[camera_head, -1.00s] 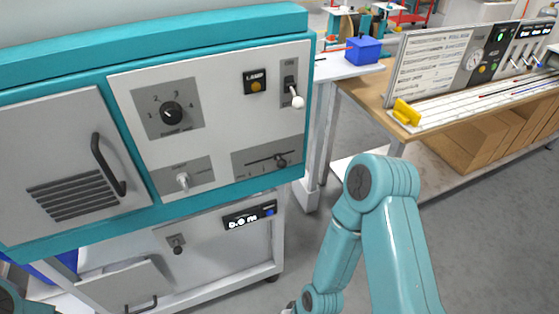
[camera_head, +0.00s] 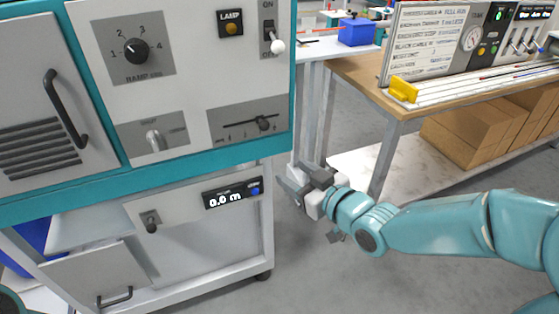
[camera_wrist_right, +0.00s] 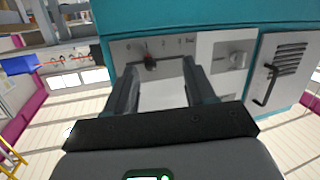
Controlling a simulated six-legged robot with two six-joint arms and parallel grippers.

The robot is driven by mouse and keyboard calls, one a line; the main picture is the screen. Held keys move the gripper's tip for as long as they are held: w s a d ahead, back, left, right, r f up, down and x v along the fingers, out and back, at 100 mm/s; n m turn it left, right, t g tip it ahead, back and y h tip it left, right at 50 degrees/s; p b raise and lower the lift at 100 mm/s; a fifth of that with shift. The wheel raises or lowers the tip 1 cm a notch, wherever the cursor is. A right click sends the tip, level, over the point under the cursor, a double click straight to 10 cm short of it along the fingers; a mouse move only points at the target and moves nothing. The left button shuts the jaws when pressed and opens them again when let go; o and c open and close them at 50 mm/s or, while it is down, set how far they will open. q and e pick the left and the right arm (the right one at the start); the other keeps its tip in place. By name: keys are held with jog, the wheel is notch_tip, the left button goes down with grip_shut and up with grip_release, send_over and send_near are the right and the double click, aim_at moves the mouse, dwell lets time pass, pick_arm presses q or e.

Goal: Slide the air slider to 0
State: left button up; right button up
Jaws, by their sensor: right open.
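The air slider is a dark knob (camera_head: 263,123) on a horizontal slot in a grey plate (camera_head: 226,130) on the white panel. The knob stands right of the slot's middle; the scale marks are too small to read surely. My right gripper (camera_head: 292,181) is open and empty, below and right of the slider, apart from it, beside the cabinet's lower right side. In the right wrist view, which looks upside down, the slider knob (camera_wrist_right: 150,62) shows beyond and between the open fingers (camera_wrist_right: 157,82). My left gripper is out of view.
The panel also holds a rotary dial (camera_head: 136,51), a lamp button (camera_head: 230,22), a white-tipped toggle switch (camera_head: 277,45) and a lever (camera_head: 154,139). A display (camera_head: 229,193) reads 0.0 m below. A workbench (camera_head: 350,75) stands to the right; open floor lies between.

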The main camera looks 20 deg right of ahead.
notch_tip(320, 180, up, 3)
jog(key=s+d+t+b, duration=0.2)
jog(key=s+b, duration=0.1)
send_near(267, 128)
jog(key=p+x, duration=0.1)
jog(key=x, duration=0.8)
jog(key=shift+w, duration=0.4)
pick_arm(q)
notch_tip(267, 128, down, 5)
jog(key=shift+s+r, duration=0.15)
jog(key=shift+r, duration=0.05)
